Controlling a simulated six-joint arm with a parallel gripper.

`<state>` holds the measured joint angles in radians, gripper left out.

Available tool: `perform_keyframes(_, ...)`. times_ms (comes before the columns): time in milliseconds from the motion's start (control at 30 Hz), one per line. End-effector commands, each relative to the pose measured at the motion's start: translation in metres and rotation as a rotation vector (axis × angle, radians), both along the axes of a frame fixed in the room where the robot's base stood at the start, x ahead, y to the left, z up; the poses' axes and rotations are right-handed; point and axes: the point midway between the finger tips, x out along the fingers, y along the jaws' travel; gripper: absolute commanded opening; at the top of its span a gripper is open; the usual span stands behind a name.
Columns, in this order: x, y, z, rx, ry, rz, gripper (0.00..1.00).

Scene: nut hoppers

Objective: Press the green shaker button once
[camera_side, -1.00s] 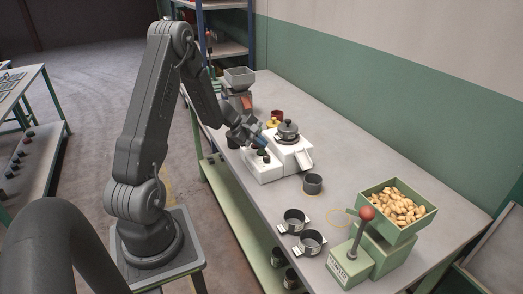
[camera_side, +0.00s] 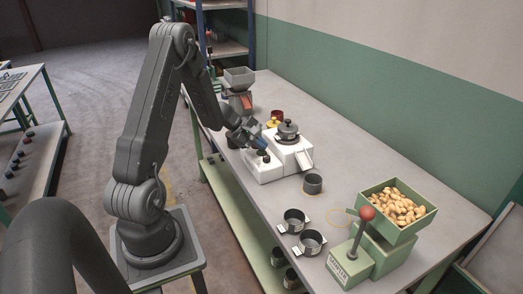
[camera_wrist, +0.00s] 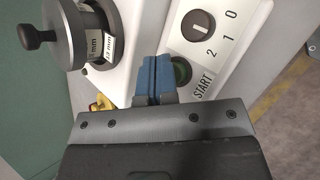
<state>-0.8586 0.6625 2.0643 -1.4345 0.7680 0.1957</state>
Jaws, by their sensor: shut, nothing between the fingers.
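The green button (camera_wrist: 182,70) shows in the wrist view as a dark green round button beside the word START on a white machine panel. My gripper (camera_wrist: 153,75) has its blue fingers together and empty, just left of the button and partly covering its edge. Whether the fingertips touch it, I cannot tell. In the side view my gripper (camera_side: 261,144) is low over the front of the white machine (camera_side: 266,174), near its dark controls. The button itself is not clear in that view.
A black dial (camera_wrist: 198,26) marked 2 1 0 sits above the button. A dark knobbed cylinder (camera_wrist: 77,32) stands at left. On the table are a grey cup (camera_side: 312,184), two metal holders, a green nut hopper (camera_side: 371,222) with a red-knobbed lever (camera_side: 366,213) and a grey-funnelled machine (camera_side: 239,77).

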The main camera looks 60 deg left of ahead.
Motion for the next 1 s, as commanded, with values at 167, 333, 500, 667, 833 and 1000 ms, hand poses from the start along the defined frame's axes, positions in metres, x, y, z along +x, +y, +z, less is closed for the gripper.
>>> perform_keyframes(167,0.0,0.0,-0.002,0.0,0.001,0.001,0.0)
perform_keyframes(333,0.0,0.0,-0.003,0.0,0.001,0.001,0.0)
perform_keyframes(500,0.0,0.0,-0.003,0.0,0.002,0.001,0.0)
perform_keyframes(667,0.0,0.0,-0.001,0.001,0.001,0.0,0.0)
perform_keyframes(833,0.0,0.0,0.009,0.001,0.0,0.001,0.0)
perform_keyframes(1000,0.0,0.0,0.015,0.0,0.002,0.001,0.0)
